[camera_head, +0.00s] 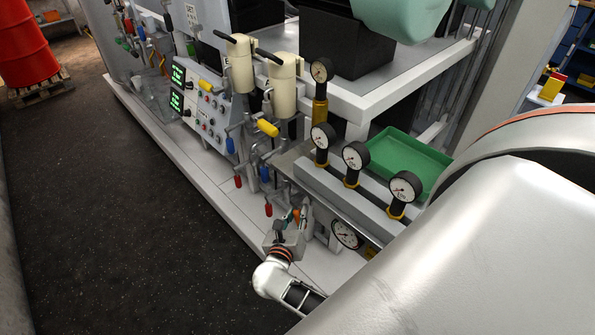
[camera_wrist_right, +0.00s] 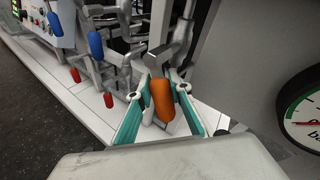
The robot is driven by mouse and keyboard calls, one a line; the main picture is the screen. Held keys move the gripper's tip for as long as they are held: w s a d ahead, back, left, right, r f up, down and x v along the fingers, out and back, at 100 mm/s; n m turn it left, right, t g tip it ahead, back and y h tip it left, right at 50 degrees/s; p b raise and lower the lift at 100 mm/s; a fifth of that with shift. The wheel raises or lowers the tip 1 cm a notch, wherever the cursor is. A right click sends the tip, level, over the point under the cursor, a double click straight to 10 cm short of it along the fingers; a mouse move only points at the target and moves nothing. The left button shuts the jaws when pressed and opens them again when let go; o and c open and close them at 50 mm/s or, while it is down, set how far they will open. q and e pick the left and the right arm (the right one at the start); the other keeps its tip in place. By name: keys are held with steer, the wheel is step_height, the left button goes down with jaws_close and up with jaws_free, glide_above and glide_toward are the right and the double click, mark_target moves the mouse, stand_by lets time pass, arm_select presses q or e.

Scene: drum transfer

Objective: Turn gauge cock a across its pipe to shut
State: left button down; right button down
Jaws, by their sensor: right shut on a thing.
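An orange cock handle (camera_wrist_right: 163,102) sits between the teal fingers of my right gripper (camera_wrist_right: 160,92) in the right wrist view. The fingers are closed in on it from both sides. It hangs from a grey metal fitting (camera_wrist_right: 162,62) and points toward the camera and down. In the head view, my right gripper (camera_head: 291,219) is low at the front of the rig, and only a little of the orange handle (camera_head: 296,214) shows there. No label on the cock can be read. My left gripper is not in view.
Red-handled (camera_head: 268,210) and blue-handled (camera_head: 264,174) cocks are left of the gripper. A large dial gauge (camera_head: 346,234) is close on its right. Several gauges stand above, beside a green tray (camera_head: 404,157). The dark floor (camera_head: 120,220) at left is clear.

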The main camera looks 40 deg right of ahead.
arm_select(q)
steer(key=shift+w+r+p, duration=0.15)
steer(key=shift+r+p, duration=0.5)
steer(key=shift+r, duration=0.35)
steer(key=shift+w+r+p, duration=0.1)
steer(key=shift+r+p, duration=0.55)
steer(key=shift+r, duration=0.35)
arm_select(e)
steer(key=shift+s+r+n+g, duration=0.15)
steer(key=shift+s+n+g, duration=0.2)
steer(key=shift+n+g, duration=0.35)
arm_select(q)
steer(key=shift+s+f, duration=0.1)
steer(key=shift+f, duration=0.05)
